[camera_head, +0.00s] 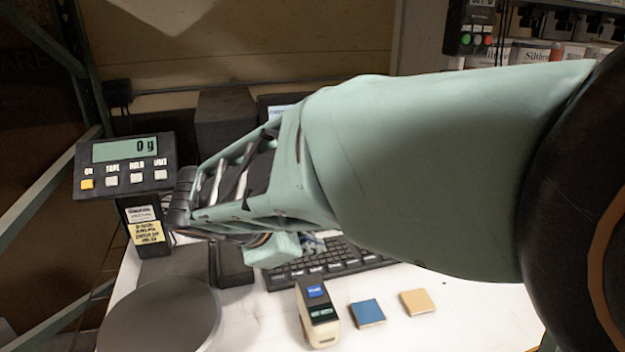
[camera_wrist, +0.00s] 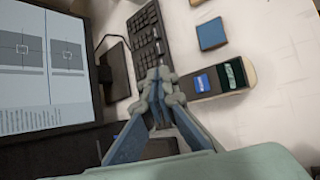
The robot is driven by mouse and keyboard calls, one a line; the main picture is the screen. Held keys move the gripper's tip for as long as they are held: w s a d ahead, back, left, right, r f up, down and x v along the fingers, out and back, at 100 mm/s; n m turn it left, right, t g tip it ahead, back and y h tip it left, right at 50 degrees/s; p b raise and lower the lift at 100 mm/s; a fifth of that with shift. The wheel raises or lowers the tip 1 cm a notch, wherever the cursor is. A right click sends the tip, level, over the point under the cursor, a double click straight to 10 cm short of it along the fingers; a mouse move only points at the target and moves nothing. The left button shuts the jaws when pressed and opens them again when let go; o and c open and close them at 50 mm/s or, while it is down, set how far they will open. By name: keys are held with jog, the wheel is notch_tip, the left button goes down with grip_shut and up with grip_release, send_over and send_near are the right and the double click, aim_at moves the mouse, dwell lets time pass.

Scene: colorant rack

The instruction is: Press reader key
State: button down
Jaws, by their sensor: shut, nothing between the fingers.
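The reader (camera_head: 320,318) is a small pale device with a dark top face, standing on the white table. A blue patch and a dark lettered patch show on its top; I cannot tell which is the key. In the wrist view the reader (camera_wrist: 248,72) lies just right of my gripper (camera_wrist: 164,88). The fingers are shut and empty, with their tips beside the reader's blue end in the picture. I cannot tell whether they touch it.
A keyboard (camera_head: 335,260) lies behind the reader. A blue tile (camera_head: 367,313) and a tan tile (camera_head: 417,302) lie right of it. A scale display (camera_head: 125,165) reading 0 g and a round pan (camera_head: 160,318) stand left. A monitor (camera_wrist: 45,75) shows in the wrist view.

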aim_at(313, 292)
jog(key=shift+f+b, duration=3.2)
jog(key=shift+f, duration=1)
jog(key=shift+f+b, duration=0.3)
jog(key=shift+f, duration=0.15)
jog(key=shift+f+b, duration=0.3)
jog(key=shift+f, duration=0.05)
jog(key=shift+r, duration=0.15)
jog(key=shift+r+p, duration=0.65)
jog(key=shift+p, duration=0.05)
jog(key=shift+r, duration=0.1)
notch_tip(313, 292, up, 5)
jog(key=p, duration=0.4)
